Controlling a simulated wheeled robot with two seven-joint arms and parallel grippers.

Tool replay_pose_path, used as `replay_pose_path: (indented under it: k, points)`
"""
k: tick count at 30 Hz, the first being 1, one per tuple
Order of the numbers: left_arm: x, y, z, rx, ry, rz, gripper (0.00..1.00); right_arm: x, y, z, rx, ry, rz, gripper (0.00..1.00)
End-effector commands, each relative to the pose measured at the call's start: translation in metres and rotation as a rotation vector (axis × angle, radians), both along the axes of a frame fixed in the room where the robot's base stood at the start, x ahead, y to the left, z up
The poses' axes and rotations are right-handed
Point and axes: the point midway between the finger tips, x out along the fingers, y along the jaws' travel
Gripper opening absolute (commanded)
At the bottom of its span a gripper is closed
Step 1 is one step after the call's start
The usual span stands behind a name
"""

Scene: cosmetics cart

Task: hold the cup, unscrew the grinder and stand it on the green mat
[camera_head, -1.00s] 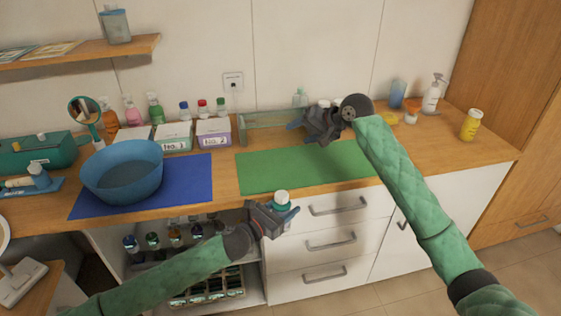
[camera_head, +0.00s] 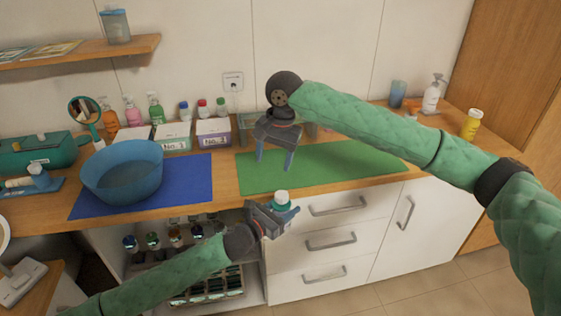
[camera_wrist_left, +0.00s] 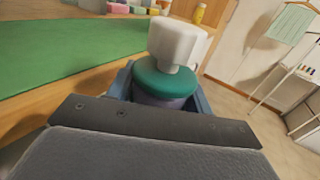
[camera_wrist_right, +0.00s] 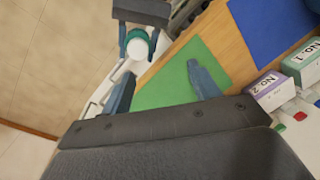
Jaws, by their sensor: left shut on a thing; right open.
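My left gripper (camera_head: 284,214) is shut on the cup (camera_wrist_left: 160,98), a bluish-grey body mostly hidden by the jaws, held in front of the counter edge. On top of it sit a green collar (camera_wrist_left: 165,80) and a white grinder top (camera_wrist_left: 178,42); the white top also shows in the head view (camera_head: 281,196). My right gripper (camera_head: 274,162) is open and empty, pointing down above the left part of the green mat (camera_head: 340,165), up and behind the cup. In the right wrist view the white top (camera_wrist_right: 137,47) lies beyond the open fingers. The mat's visible surface is bare.
A blue bowl (camera_head: 120,172) stands on a blue mat (camera_head: 190,185) to the left. Numbered boxes (camera_head: 213,132) and bottles line the back. A yellow bottle (camera_head: 470,124) stands at the right. Drawers (camera_head: 330,240) are below the counter.

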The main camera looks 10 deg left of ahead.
Motion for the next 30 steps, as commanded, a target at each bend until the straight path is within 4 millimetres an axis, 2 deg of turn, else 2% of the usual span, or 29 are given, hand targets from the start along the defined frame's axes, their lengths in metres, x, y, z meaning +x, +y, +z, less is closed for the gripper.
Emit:
replay_pose_path:
  k: [6,14,30]
  points:
    - [0.0,0.0,0.001,-0.001,-0.001,0.0,0.0,-0.008,-0.015,-0.003,-0.116,0.025,-0.073,0.61]
    - [0.0,0.0,0.0,-0.001,-0.001,0.0,0.0,-0.011,-0.019,-0.014,-0.15,0.033,-0.098,0.61]
    - [0.0,0.0,0.001,-0.001,-0.001,0.0,0.0,-0.011,-0.019,-0.094,-0.149,0.033,-0.096,0.61]
